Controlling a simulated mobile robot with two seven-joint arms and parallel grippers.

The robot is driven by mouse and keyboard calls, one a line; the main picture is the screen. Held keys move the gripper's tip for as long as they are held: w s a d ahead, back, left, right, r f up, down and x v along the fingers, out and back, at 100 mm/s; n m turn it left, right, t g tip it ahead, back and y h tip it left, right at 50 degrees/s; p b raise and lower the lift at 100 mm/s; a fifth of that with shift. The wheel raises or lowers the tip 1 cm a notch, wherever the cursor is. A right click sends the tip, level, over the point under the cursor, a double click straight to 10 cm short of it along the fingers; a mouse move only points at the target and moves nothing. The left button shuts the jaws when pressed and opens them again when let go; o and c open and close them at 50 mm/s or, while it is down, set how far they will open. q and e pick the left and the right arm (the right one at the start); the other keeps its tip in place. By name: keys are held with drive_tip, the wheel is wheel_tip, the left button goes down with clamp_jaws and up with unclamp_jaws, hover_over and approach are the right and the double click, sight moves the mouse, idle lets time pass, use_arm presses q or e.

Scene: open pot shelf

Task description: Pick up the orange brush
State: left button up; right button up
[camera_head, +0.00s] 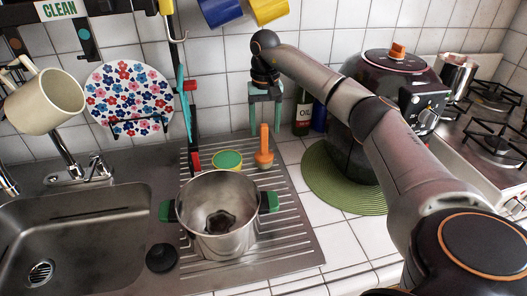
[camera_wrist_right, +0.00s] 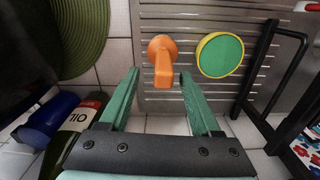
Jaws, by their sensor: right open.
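The orange brush (camera_head: 264,150) stands upright on the ribbed drainboard, behind and right of the steel pot. In the right wrist view the brush (camera_wrist_right: 162,58) shows its round base and its handle end, which points toward my gripper. My right gripper (camera_head: 265,126) hangs open above the brush, its green fingers pointing down. In the wrist view the open fingers (camera_wrist_right: 159,75) lie to either side of the handle end, and I see no contact. My left gripper is not in view.
A steel pot (camera_head: 220,232) with green handles stands on the drainboard (camera_head: 292,240). A round yellow-green sponge (camera_wrist_right: 220,54) lies beside the brush. An oil bottle (camera_head: 302,115), a dark cooker (camera_head: 395,75) and a green mat (camera_head: 325,192) are right. A black rack (camera_head: 187,100) stands left.

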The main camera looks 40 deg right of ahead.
sight(264, 151)
drive_tip(key=shift+s+a+f+p, duration=0.1)
drive_tip(key=shift+a+f+p, duration=0.1)
drive_tip(key=shift+f, duration=1.25)
drive_tip(key=shift+s+a+f+p, duration=0.1)
drive_tip(key=shift+f+p, duration=0.05)
drive_tip(key=shift+f, duration=1.25)
clamp_jaws()
